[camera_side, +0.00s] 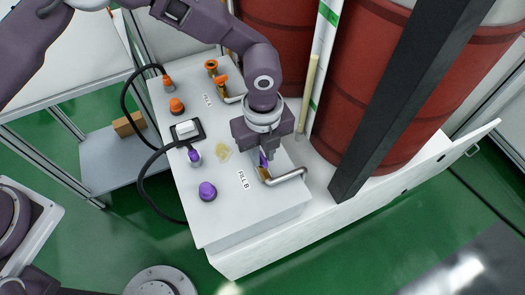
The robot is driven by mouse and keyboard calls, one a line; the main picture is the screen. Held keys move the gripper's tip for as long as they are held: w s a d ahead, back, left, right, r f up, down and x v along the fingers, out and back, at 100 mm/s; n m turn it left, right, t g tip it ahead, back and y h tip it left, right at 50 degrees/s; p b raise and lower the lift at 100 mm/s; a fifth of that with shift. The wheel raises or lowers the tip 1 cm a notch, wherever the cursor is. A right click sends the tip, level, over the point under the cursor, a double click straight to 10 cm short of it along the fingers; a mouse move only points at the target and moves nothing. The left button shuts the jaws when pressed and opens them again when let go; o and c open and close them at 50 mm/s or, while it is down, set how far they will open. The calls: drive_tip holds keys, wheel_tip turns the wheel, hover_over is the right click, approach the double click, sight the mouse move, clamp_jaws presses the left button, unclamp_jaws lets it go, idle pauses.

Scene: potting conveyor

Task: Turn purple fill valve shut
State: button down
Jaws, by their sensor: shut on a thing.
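The purple fill valve (263,161) is on the white bench top, beside the "FILL B" label (242,180). Only a small purple part of it shows under my gripper (262,160). A bent metal spout (287,176) runs from it to the right. My gripper points down from above and is shut on the purple valve's handle. The fingers and the gripper body hide most of the handle, so its exact angle cannot be told.
A purple knob (207,191) and a purple hose fitting (194,155) stand to the left. The orange valve (220,82) and orange knob (177,106) are farther back. Red drums (390,90) and a dark post (400,90) stand close on the right.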

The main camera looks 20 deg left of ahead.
drive_tip(key=n, duration=0.4)
drive_tip(key=shift+n, duration=0.3)
drive_tip(key=n, duration=0.4)
drive_tip(key=shift+n, duration=0.3)
drive_tip(key=n, duration=0.4)
drive_tip(key=shift+n, duration=2.3)
drive_tip(key=c, duration=1.5)
unclamp_jaws()
